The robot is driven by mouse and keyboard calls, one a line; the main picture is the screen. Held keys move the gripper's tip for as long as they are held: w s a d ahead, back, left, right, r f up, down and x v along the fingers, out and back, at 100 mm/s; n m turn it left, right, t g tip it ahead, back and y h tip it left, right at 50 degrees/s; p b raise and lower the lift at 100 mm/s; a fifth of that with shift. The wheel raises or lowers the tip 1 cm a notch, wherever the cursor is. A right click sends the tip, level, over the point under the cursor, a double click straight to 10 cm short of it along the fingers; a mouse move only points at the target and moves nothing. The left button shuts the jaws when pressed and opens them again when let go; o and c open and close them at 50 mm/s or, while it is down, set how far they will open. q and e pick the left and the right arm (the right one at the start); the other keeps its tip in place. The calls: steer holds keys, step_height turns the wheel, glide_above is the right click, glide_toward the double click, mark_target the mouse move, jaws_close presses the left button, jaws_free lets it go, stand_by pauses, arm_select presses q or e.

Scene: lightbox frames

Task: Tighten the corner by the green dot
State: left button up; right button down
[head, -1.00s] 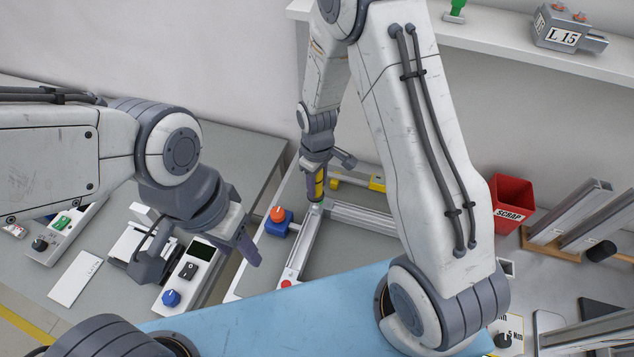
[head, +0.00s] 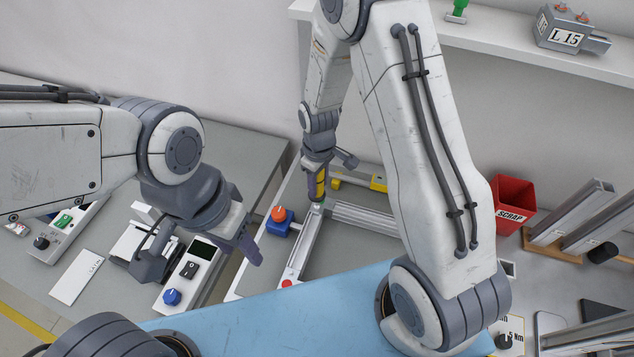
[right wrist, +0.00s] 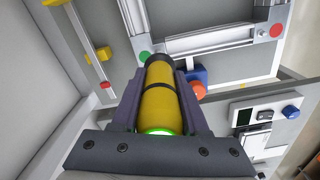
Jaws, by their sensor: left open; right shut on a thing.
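My right gripper (head: 319,176) is shut on a yellow cylindrical driver (head: 321,187), which points down at the far-left corner of the aluminium frame (head: 303,246). The right wrist view shows the driver (right wrist: 160,105) between the fingers, with a green glowing ring at its near end. The green dot (right wrist: 143,57) shows there just past the driver's far end, on the frame corner. The driver's tip is hidden, so I cannot tell whether it touches the screw. A red dot (head: 287,284) marks the near corner. My left gripper (head: 248,248) is open and empty, left of the frame.
A blue clamp with an orange knob (head: 278,214) sits left of the frame. Yellow blocks (head: 378,183) lie behind it. A control box with a blue knob (head: 172,297) stands on the left table. A red scrap bin (head: 514,203) is at right.

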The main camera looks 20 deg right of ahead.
steer(key=shift+r+p, duration=2.05)
steer(key=shift+r, duration=0.45)
steer(key=shift+f, duration=0.1)
